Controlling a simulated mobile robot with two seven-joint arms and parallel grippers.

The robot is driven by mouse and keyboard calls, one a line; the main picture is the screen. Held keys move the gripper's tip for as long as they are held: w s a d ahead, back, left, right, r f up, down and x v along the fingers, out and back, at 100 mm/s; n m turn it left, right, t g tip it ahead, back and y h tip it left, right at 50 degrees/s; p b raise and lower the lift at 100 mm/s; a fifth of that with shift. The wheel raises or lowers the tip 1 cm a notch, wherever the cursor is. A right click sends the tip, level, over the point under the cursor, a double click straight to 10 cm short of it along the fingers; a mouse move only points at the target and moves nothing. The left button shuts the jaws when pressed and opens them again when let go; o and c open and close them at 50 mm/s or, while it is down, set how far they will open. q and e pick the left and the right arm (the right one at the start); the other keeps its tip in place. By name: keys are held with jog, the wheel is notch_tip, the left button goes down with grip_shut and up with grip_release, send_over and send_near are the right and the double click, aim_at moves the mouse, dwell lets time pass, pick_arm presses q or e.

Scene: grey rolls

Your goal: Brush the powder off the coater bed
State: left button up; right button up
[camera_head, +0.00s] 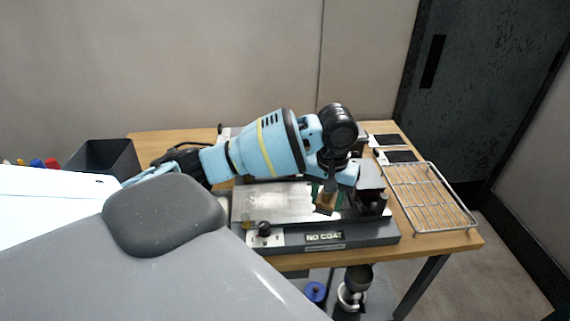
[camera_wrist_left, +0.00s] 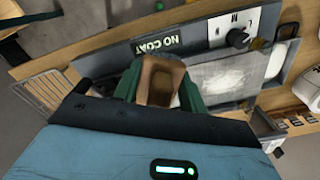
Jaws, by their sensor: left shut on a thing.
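The coater (camera_head: 370,233) is a grey machine with a "NO COAT" label, standing on the wooden table. Its flat silver bed (camera_head: 265,203) has a whitish, speckled surface, seen also in the wrist view, where pale powder (camera_wrist_left: 228,77) lies on the bed. My left gripper (camera_head: 325,198) is above the right end of the bed, pointing down. Its green fingers are shut on a brown brush (camera_wrist_left: 161,79), partly hidden between them. Whether the brush touches the bed is unclear. My right gripper is out of view.
A wire rack (camera_head: 428,197) lies at the table's right. A dark bin (camera_head: 103,158) stands at the left. A black knob (camera_head: 264,229) sits on the coater's front left. Below the table are a blue round thing (camera_head: 316,292) and a silver-and-dark item (camera_head: 353,290).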

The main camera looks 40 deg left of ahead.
pick_arm(q)
jog(key=w+a+f+n, duration=0.1)
jog(key=w+a+n, duration=0.1)
jog(key=a, duration=0.6)
jog(key=w+a+f+n, duration=0.2)
jog(key=a+n, duration=0.1)
jog(key=a, duration=0.6)
jog(key=shift+f+n+p, duration=0.15)
jog(key=shift+n+p, duration=0.15)
jog(key=shift+n, duration=0.1)
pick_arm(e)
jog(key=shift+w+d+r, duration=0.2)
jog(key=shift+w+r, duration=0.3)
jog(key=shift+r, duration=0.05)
pick_arm(q)
jog(key=shift+f, duration=0.1)
